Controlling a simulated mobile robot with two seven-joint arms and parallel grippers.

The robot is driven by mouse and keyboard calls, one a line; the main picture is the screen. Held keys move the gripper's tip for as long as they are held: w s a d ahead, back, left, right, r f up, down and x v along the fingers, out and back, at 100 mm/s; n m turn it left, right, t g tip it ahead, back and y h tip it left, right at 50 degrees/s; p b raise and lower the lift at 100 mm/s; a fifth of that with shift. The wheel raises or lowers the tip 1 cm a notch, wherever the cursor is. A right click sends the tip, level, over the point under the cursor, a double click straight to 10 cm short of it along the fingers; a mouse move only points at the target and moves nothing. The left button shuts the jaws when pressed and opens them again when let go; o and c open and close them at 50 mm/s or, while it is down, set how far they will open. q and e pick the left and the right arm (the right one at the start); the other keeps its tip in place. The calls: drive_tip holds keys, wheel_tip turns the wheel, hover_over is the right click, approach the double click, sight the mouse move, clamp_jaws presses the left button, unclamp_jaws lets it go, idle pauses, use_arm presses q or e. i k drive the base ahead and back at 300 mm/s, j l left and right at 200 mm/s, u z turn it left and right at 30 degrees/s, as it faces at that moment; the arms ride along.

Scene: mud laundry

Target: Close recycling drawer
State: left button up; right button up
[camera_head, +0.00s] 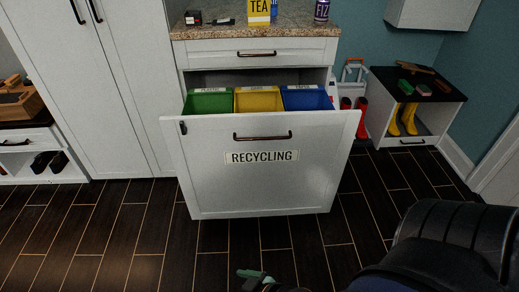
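The white recycling drawer (262,185) is pulled well out from its cabinet and faces me. A dark handle (262,136) runs across its upper front, above a "RECYCLING" label (262,157). Behind the front panel sit a green bin (208,103), a yellow bin (258,101) and a blue bin (307,99). A greenish gripper part (256,277) shows at the bottom middle, below and apart from the drawer. It seems to belong to my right arm, whose dark links fill the lower right. Its fingers are too cut off to tell open or shut. My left gripper is not in view.
A granite counter (225,31) above the drawer holds a yellow TEA box (259,12), a FIZZ can (321,10) and small items. A closed upper drawer (260,53) lies beneath it. A bench (411,90) with boots stands right. Dark tile floor (110,235) in front is clear.

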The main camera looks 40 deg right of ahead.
sight(268, 151)
drive_tip(key=z, duration=1.35)
